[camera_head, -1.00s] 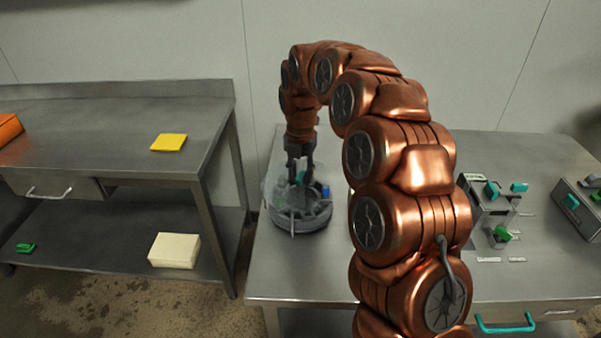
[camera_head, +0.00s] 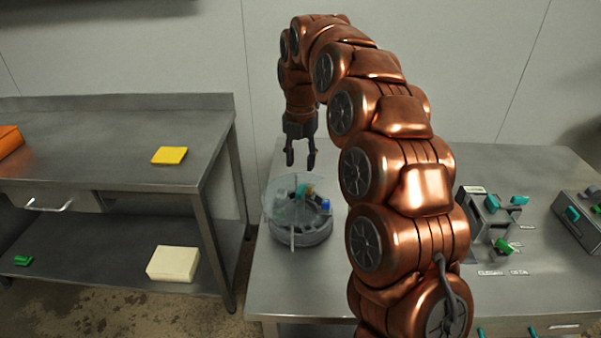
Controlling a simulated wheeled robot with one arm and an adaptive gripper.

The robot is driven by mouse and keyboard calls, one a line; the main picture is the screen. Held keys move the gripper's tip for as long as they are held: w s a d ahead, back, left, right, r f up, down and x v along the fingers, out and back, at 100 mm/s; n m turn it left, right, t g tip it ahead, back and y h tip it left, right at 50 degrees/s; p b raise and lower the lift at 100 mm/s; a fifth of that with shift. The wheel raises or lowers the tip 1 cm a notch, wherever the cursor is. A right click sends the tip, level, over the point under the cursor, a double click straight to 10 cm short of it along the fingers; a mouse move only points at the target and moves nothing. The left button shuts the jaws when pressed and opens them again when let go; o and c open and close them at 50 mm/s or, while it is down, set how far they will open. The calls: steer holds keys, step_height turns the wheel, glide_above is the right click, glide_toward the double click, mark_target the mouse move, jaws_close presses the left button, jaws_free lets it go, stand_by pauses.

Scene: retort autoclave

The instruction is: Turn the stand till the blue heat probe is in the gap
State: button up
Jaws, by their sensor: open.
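The round grey stand (camera_head: 301,238) sits on the right-hand steel table, left of my arm. A clear cover stands over part of it, mostly at its left and back. Small items stand on it: the blue heat probe (camera_head: 326,205) at the right edge, a brownish item (camera_head: 310,190) and a green one (camera_head: 301,191) towards the back. The blue probe looks clear of the cover, but I cannot tell exactly where the gap lies. A pale upright bar (camera_head: 292,238) shows at the stand's front. My gripper (camera_head: 301,164) is open and empty, pointing down above the back of the stand.
Grey fixtures with teal and green handles (camera_head: 490,212) stand right of my arm. Another grey box (camera_head: 580,210) is at the far right. A separate table at left holds a yellow cloth (camera_head: 169,155); its lower shelf holds a cream block (camera_head: 173,263).

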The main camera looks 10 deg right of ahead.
steer(key=shift+r, duration=1.55)
steer(key=s+d+m+p, duration=0.1)
steer(key=s+d+m, duration=0.1)
steer(key=s+m, duration=1.6)
steer(key=s+d+f+m, duration=0.1)
steer(key=s+m, duration=0.3)
steer(key=s, duration=0.4)
steer(key=s+d+f+m+g+p, duration=0.1)
steer(key=s+f+m, duration=0.2)
steer(key=s, duration=0.5)
steer(key=s+d+f+m, duration=0.1)
steer(key=s+m, duration=0.3)
steer(key=s, duration=0.4)
steer(key=shift+s+f+m+g, duration=0.3)
steer(key=shift+f+m+g, duration=0.1)
steer(key=shift+f, duration=0.35)
